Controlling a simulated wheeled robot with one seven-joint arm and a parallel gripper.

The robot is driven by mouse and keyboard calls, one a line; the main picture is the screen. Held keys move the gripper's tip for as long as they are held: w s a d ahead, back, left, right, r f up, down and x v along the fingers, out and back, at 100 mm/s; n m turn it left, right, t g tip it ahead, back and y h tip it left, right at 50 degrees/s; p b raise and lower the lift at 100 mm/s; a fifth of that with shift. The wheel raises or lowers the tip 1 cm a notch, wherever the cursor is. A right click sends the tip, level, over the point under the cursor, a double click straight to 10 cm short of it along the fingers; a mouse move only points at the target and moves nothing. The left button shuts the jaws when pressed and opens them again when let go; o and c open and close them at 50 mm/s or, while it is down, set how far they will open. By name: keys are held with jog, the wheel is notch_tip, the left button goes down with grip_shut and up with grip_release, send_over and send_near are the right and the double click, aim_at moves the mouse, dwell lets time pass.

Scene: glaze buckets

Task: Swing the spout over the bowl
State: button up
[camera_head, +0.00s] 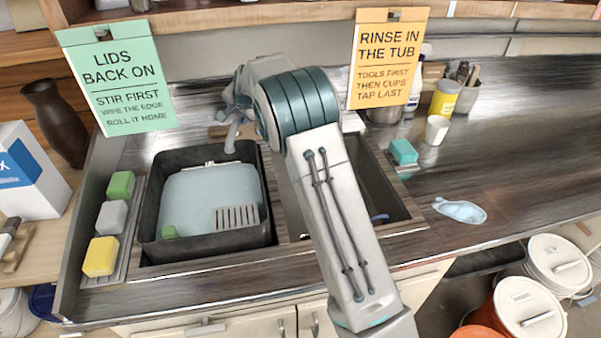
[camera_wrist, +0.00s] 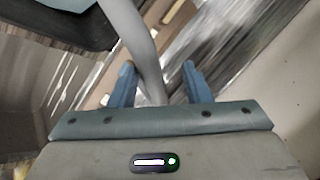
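The grey spout (camera_head: 232,136) shows at the back of the sink in the head view, with its end at the back edge of the left bowl. That left bowl holds a dark tub (camera_head: 150,222) with pale water. The right sink bowl (camera_head: 375,185) is partly covered by my arm. In the wrist view the spout (camera_wrist: 143,50) runs down between the two blue fingers of my gripper (camera_wrist: 160,80). The fingers are apart, with room on the right of the spout; contact with the left finger cannot be told. The head view mostly hides my gripper behind my arm.
Green, grey and yellow sponges (camera_head: 112,217) lie left of the sink. A teal block (camera_head: 403,151), a white cup (camera_head: 436,130) and a puddle (camera_head: 460,210) are on the right counter. Two hanging signs, one green (camera_head: 118,75) and one orange (camera_head: 388,58), flank my arm.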

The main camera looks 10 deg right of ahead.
jog(key=b+v, duration=0.3)
jog(key=v, duration=1.1)
jog(key=s+d+f+n+g+b, duration=0.1)
jog(key=s+d+f, duration=0.3)
jog(key=s, duration=0.8)
jog(key=s+d+f+n+g+h+b, duration=0.1)
jog(key=s+d+f+n+b, duration=0.3)
jog(key=s, duration=0.9)
jog(key=shift+s+d+f+g, duration=0.35)
jog(key=shift+d+g, duration=0.25)
jog(key=shift+d, duration=0.2)
jog(key=shift+w, duration=0.1)
jog(key=shift+c, duration=0.3)
